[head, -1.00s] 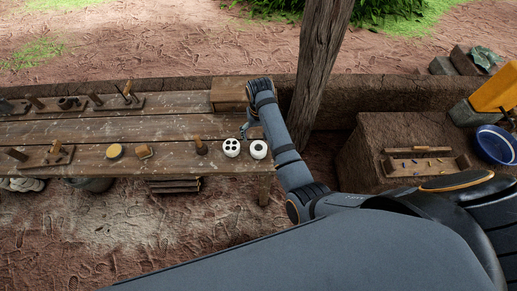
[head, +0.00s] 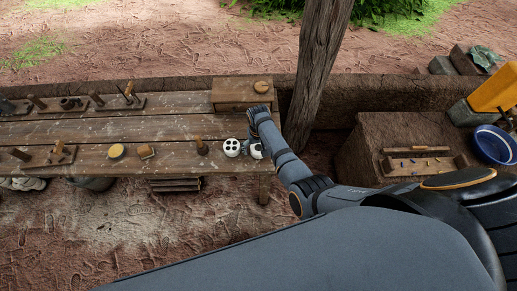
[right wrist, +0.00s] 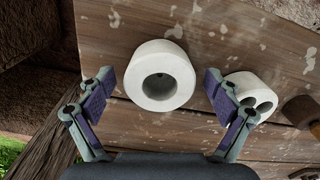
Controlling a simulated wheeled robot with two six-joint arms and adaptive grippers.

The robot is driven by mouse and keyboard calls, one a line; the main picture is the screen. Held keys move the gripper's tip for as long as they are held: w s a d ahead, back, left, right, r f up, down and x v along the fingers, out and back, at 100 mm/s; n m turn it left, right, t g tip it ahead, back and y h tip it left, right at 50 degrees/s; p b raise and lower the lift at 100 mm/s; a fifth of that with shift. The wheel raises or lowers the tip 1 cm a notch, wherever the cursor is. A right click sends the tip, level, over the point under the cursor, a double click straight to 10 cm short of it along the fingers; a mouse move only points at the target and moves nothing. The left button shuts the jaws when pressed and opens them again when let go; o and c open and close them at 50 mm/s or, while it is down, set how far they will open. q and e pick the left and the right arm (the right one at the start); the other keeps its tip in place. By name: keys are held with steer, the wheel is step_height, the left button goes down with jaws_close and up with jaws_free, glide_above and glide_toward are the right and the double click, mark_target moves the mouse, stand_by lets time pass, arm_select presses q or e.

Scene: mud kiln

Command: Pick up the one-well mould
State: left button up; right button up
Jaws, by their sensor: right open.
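The one-well mould is a white round block with a single large hole; it shows in the right wrist view (right wrist: 160,75) on the wooden table, just ahead of and between my fingers. In the head view the mould (head: 256,154) is partly hidden by my right arm. My right gripper (right wrist: 158,100) is open and empty, its two fingers spread to either side of the mould's near part. A similar white mould with several wells (head: 231,147) stands just left of it in the head view. It also shows beside my right-hand finger in the right wrist view (right wrist: 252,92). My left gripper is not in view.
The wooden table (head: 100,133) holds a brown wooden-handled tool (head: 201,146), a small block (head: 146,151) and a round yellow-topped item (head: 116,151). A wooden box (head: 232,93) sits at the back right corner. A tree trunk (head: 315,75) rises beyond the table's right end.

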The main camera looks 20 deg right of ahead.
steer(key=c, duration=1.4)
